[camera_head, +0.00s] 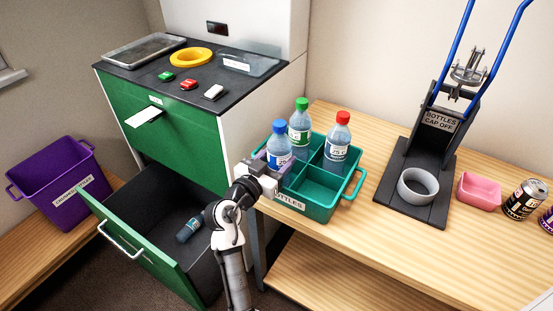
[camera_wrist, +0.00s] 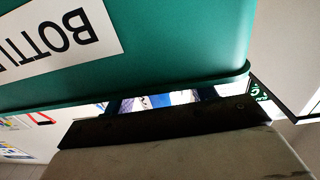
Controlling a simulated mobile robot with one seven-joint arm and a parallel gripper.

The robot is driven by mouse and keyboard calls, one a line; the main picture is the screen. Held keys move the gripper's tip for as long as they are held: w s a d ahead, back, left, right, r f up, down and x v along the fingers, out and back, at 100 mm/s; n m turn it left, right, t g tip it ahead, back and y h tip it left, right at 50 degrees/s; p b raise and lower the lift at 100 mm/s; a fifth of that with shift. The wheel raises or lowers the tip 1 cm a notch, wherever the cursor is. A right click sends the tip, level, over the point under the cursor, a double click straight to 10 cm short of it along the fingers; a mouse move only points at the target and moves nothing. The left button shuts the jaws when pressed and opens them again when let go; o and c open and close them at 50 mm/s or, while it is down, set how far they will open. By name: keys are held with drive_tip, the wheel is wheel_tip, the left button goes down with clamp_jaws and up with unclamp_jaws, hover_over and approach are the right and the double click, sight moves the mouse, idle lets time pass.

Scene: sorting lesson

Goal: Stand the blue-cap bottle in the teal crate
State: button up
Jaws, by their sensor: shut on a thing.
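The blue-cap bottle (camera_head: 279,145) is upright at the left side of the teal crate (camera_head: 312,207). My gripper (camera_head: 270,168) is shut on it from the front left. The gripper hides the bottle's lower part, so I cannot tell whether its base touches the crate floor. In the wrist view the crate (camera_wrist: 190,45) fills the top, its label upside down. A blue and white patch of the bottle (camera_wrist: 160,100) shows beyond the dark gripper edge (camera_wrist: 165,124).
A green-cap bottle (camera_head: 300,125) and a red-cap bottle (camera_head: 338,142) stand in other crate compartments. The front right compartment (camera_head: 318,187) looks empty. An open green drawer (camera_head: 140,255) holds a dark bottle (camera_head: 188,230). A black stand (camera_head: 424,165) is to the right.

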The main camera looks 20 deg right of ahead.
drive_tip(key=shift+f, duration=0.35)
drive_tip(key=shift+f+b, duration=0.2)
drive_tip(key=shift+b, duration=0.2)
drive_tip(key=shift+c, duration=0.3)
drive_tip(key=o, duration=1)
drive_tip(key=shift+r, duration=0.2)
drive_tip(key=shift+r+p, duration=0.3)
drive_tip(key=shift+p, duration=0.3)
drive_tip(key=b+v, duration=0.1)
drive_tip(key=v, duration=0.3)
drive_tip(key=b+v, duration=0.1)
drive_tip(key=v, duration=0.3)
drive_tip(key=b+v, duration=0.1)
drive_tip(key=v, duration=0.3)
drive_tip(key=shift+r, duration=0.25)
